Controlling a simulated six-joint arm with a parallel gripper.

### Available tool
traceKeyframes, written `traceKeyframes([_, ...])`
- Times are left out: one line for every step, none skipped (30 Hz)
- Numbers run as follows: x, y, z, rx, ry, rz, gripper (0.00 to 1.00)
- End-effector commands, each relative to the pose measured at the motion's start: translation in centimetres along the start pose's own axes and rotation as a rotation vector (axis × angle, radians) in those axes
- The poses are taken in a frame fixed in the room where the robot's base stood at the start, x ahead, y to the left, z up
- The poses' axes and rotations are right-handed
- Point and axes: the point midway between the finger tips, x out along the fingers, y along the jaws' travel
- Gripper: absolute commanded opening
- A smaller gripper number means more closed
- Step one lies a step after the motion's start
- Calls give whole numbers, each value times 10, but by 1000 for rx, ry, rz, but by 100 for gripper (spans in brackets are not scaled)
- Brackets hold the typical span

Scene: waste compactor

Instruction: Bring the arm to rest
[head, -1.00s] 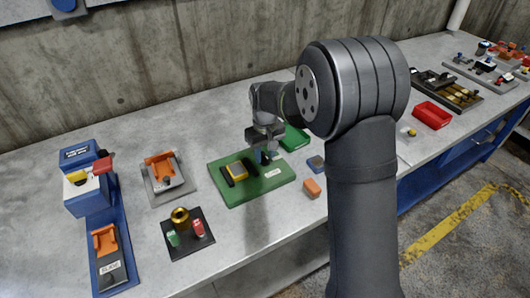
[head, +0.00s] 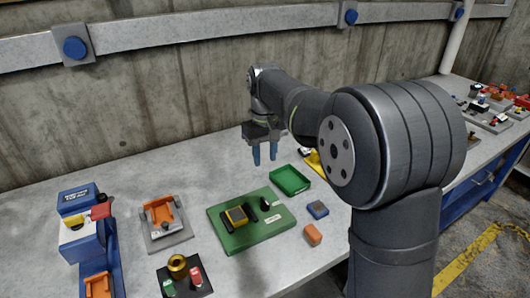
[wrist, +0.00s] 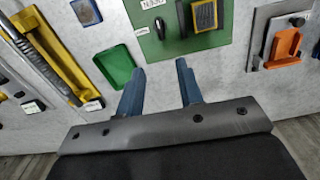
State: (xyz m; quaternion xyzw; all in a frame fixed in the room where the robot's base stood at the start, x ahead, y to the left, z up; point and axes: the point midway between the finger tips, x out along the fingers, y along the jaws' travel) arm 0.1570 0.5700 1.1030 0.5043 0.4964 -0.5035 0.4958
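My gripper (head: 265,153) has two blue fingers pointing down. The fingers are apart with nothing between them, as the wrist view (wrist: 158,88) also shows. It hangs in the air above the back part of the workbench, behind the green board (head: 228,238). The board carries a yellow-framed block (head: 237,216) and small black parts. My arm reaches in from the right and hides part of the bench.
A green tray (head: 290,180) lies behind the board's right side. A blue block (head: 317,209) and an orange block (head: 312,234) sit to its right. An orange fixture (head: 160,215) and a blue machine (head: 80,235) stand left. A concrete wall is behind.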

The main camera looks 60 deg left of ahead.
Motion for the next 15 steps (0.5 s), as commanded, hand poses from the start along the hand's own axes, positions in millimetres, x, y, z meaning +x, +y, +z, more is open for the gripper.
traceKeyframes([-3, 0, 0, 0, 1, 0, 34])
traceKeyframes([-5, 0, 0, 0, 1, 0, 34])
traceKeyframes([-6, 0, 0, 0, 0, 0, 34])
traceKeyframes([-6, 0, 0, 0, 0, 0, 34])
traceKeyframes([-7, 0, 0, 0, 0, 0, 34])
traceKeyframes([-7, 0, 0, 0, 0, 0, 34])
traceKeyframes([-7, 0, 0, 0, 0, 0, 34])
traceKeyframes([-7, 0, 0, 0, 0, 0, 34])
traceKeyframes([-7, 0, 0, 0, 0, 0, 34])
traceKeyframes([-7, 0, 0, 0, 0, 0, 34])
traceKeyframes([-7, 0, 0, 0, 0, 0, 34])
traceKeyframes([-6, 0, 0, 0, 0, 0, 34])
traceKeyframes([-6, 0, 0, 0, 0, 0, 34])
traceKeyframes([-6, 0, 0, 0, 0, 0, 34])
traceKeyframes([-6, 0, 0, 0, 0, 0, 34])
